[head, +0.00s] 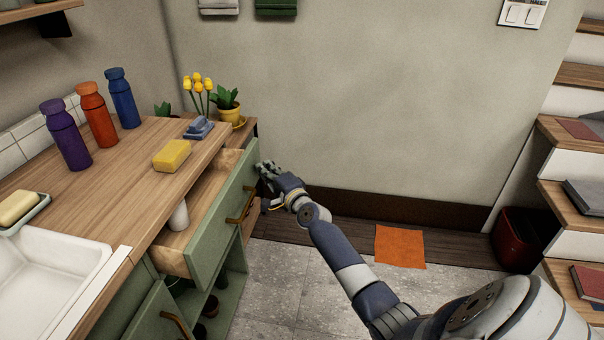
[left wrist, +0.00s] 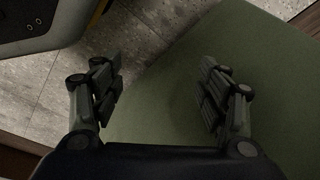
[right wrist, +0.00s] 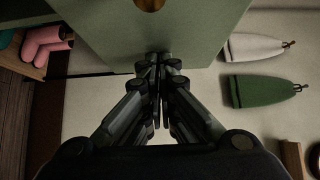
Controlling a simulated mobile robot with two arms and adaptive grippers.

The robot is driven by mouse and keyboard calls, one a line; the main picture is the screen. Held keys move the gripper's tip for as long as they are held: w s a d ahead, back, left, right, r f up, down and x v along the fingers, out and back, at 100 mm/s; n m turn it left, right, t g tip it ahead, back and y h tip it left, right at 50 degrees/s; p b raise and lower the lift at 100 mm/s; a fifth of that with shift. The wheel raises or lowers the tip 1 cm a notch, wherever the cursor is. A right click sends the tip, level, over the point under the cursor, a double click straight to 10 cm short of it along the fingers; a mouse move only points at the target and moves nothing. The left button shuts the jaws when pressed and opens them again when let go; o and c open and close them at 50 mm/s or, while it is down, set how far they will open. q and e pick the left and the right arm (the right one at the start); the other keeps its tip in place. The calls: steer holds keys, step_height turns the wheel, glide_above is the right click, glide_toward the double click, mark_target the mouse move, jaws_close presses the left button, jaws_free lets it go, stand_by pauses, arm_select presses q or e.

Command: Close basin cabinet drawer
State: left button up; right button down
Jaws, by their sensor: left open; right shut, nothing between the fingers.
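The basin cabinet drawer (head: 222,225) has a green front with a brass handle (head: 241,206) and stands pulled out from under the wooden countertop (head: 130,165). A white cylinder (head: 179,217) shows at its open top. My right gripper (head: 266,170) is at the far end of the drawer front. In the right wrist view its fingers (right wrist: 158,62) are shut and empty, at the edge of a green panel (right wrist: 190,30); whether they touch it I cannot tell. My left gripper (left wrist: 164,92) is open and empty over a plain green surface (left wrist: 230,60), and is out of the head view.
A white basin (head: 50,290) is at the lower left. An orange mat (head: 400,247) lies on the floor. A dark red bin (head: 518,238) and stairs are at the right.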

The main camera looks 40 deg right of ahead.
mark_target(252, 171)
steer(key=w+a, duration=0.1)
steer(key=w, duration=0.1)
steer(key=w+a, duration=0.2)
steer(key=shift+w+a+r, duration=0.1)
steer(key=shift+a, duration=0.2)
steer(key=shift+w+a+b, duration=0.3)
steer(key=shift+w+a, duration=0.35)
steer(key=shift+w, duration=0.15)
steer(key=shift+w+a, duration=0.4)
steer(key=shift+w, duration=0.05)
steer(key=shift+w+a, duration=0.1)
arm_select(q)
steer(key=shift+w+d+r, duration=0.1)
steer(key=shift+d+r, duration=0.1)
steer(key=shift+r, duration=0.35)
steer(key=shift+w+d+r, duration=0.1)
steer(key=shift+d+r, duration=0.1)
steer(key=shift+r, duration=0.35)
arm_select(e)
steer(key=shift+r, duration=0.1)
arm_select(q)
steer(key=shift+a, duration=0.1)
